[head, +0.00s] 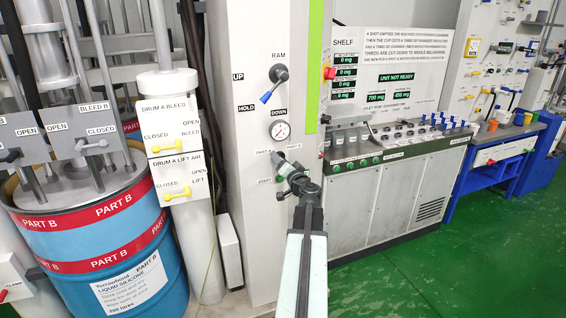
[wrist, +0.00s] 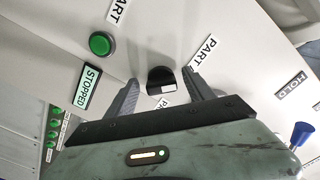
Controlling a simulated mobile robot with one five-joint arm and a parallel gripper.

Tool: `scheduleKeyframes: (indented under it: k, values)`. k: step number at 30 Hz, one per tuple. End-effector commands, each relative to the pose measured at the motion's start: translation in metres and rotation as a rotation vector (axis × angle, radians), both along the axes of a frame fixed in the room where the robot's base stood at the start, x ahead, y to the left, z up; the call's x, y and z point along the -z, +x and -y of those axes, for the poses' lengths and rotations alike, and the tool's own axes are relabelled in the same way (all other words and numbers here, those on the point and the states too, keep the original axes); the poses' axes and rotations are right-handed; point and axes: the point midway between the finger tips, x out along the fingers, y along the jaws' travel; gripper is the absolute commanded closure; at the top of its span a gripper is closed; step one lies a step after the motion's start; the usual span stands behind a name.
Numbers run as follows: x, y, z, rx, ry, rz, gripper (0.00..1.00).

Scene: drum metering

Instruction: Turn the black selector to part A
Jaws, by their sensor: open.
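The black selector (wrist: 160,78) is a small dark knob with a white mark on its lower side, on the pale panel in the wrist view. Several PART labels (wrist: 205,52) surround it; their letters are cut off or covered, so I cannot tell which one is part A. My gripper (wrist: 159,85) is open, with one finger to each side of the selector; I cannot tell if either touches it.
A green button (wrist: 101,43) and a STOPPED sign (wrist: 86,87) are left of the selector in the wrist view. The blue-tipped RAM lever (head: 275,84) and gauge (head: 280,130) are above. A blue drum (head: 120,245) stands left. Green floor is clear at right.

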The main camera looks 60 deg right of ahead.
Motion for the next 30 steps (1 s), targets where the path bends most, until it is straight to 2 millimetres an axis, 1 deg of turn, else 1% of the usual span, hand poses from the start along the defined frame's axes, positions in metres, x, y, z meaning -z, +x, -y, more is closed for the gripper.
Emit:
scheduleKeyframes:
  k: [5, 12, 15, 18, 30]
  values:
    - [0.000, -0.012, -0.010, 0.001, 0.000, 0.001, 0.38]
    - [0.000, -0.051, -0.039, 0.001, 0.000, 0.000, 0.38]
    - [0.000, -0.062, -0.046, 0.002, 0.000, -0.001, 0.38]
    - [0.000, -0.065, -0.047, 0.001, 0.000, -0.001, 0.38]
    - [0.000, -0.064, -0.046, 0.000, -0.001, -0.001, 0.38]
